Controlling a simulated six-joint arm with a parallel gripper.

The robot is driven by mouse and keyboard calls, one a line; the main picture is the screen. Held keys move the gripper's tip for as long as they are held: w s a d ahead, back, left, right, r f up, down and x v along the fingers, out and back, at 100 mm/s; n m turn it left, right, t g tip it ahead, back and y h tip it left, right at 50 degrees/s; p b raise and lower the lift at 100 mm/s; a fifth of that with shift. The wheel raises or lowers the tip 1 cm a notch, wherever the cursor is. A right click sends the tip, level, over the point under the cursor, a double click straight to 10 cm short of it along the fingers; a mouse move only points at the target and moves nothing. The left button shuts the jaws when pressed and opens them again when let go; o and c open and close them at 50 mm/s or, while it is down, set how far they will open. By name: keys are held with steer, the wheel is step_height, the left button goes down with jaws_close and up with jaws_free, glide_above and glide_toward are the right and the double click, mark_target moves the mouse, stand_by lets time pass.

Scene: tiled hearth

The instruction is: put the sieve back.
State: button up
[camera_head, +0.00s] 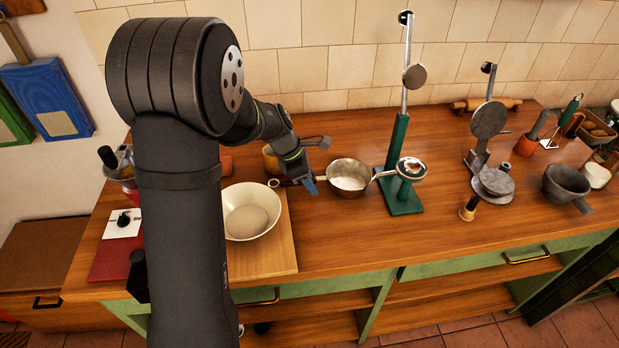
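A round metal pan-like vessel (348,178), which looks like the sieve, is near the middle of the counter. Its long handle points left and ends in a ring (273,183) by the cream bowl's rim. My gripper (310,186) is at this handle, left of the round part, with a blue fingertip in front of it. The other finger is hidden, so I cannot tell whether it grips the handle. I cannot tell whether the sieve rests on the counter or is slightly raised. Its right side is close to the green stand's (397,165) projecting arm.
A cream bowl (263,227) with a pale round mass stands on a light board (283,258) at left. A grey metal device (490,150), a dark mortar-like bowl (566,186) and small pots are at right. The front middle of the wooden counter (350,240) is clear.

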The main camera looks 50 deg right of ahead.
steer(key=shift+r, duration=0.3)
steer(key=v, duration=1.2)
steer(key=shift+r, duration=0.15)
steer(key=x, duration=1.2)
steer(key=shift+s+f, duration=0.1)
steer(key=shift+f, duration=0.15)
steer(key=shift+r, duration=1.1)
